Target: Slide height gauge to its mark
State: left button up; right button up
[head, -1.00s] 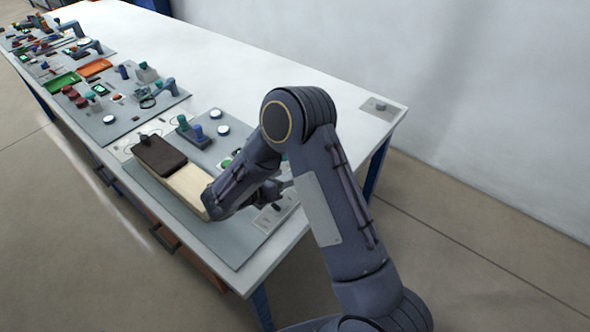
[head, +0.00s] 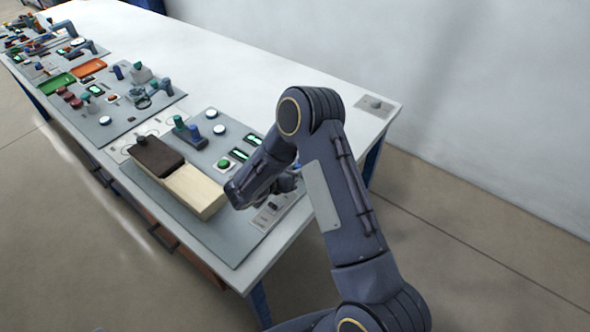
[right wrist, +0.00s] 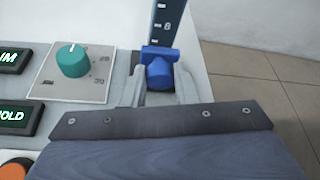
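The height gauge shows in the right wrist view as a dark upright scale (right wrist: 164,28) with white marks and numbers. A blue slider with a round knob (right wrist: 159,73) sits low on the scale. My right gripper (right wrist: 160,82) has one pale finger on each side of the knob, close to it; whether the fingers press on it I cannot tell. In the head view my right gripper (head: 287,183) is at the panel's right end, partly hidden by my arm. The gauge is mostly hidden there. My left gripper is not in view.
A teal dial (right wrist: 72,60) and black lit buttons stand left of the gauge. A wooden block (head: 195,190) with a dark brown part (head: 157,158) lies on the grey panel. The white table (head: 250,75) is clear at the back.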

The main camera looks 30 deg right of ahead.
grip_shut()
jog(key=shift+r+p, duration=0.65)
jog(key=shift+r, duration=1.35)
jog(key=o, duration=0.6)
grip_release()
jog(key=shift+o, duration=0.2)
